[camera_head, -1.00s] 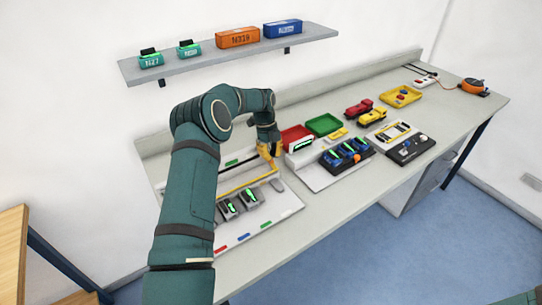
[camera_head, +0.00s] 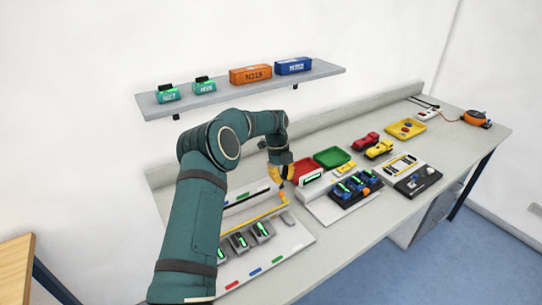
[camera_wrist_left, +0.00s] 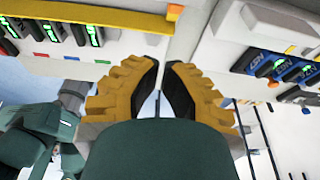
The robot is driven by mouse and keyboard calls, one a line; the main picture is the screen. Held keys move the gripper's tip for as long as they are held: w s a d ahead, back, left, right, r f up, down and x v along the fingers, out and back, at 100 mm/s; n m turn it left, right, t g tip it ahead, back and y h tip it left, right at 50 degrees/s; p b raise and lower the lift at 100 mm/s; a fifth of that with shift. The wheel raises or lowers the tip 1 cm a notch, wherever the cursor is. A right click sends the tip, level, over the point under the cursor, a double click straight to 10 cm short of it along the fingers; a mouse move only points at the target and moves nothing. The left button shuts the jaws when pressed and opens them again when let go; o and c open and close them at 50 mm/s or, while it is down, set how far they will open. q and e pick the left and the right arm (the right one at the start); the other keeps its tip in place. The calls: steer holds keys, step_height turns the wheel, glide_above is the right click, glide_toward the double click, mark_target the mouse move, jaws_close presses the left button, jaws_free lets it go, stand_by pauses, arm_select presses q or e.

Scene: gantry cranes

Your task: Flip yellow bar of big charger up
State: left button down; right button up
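The big charger (camera_head: 293,237) is a pale board on the left part of the bench, with several grey units with green displays in it. Its yellow bar (camera_head: 253,214) lies low along the board behind these units and has an orange end piece (camera_head: 281,195). The bar also shows at the top left of the left wrist view (camera_wrist_left: 90,14). My left gripper (camera_head: 283,181) has ridged yellow fingers and is just above the bar's right end, seemingly apart from it. In the wrist view its fingertips (camera_wrist_left: 161,64) almost meet, with nothing between them. My right gripper is out of view.
A smaller charger (camera_head: 330,212) with blue units stands right of the big one. Behind it are a red tray (camera_head: 304,168) and a green tray (camera_head: 332,157). A shelf (camera_head: 222,97) hangs above. Bare bench (camera_head: 335,251) lies in front.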

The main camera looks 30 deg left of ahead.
arm_select(q)
steer(key=w+a+r, duration=0.2)
steer(key=a+r, duration=0.2)
steer(key=r, duration=0.1)
steer(key=shift+w+a+r+p, duration=0.15)
steer(key=shift+r+p, duration=0.2)
steer(key=shift+r, duration=0.05)
steer(key=shift+f, duration=0.1)
stand_by(0.4)
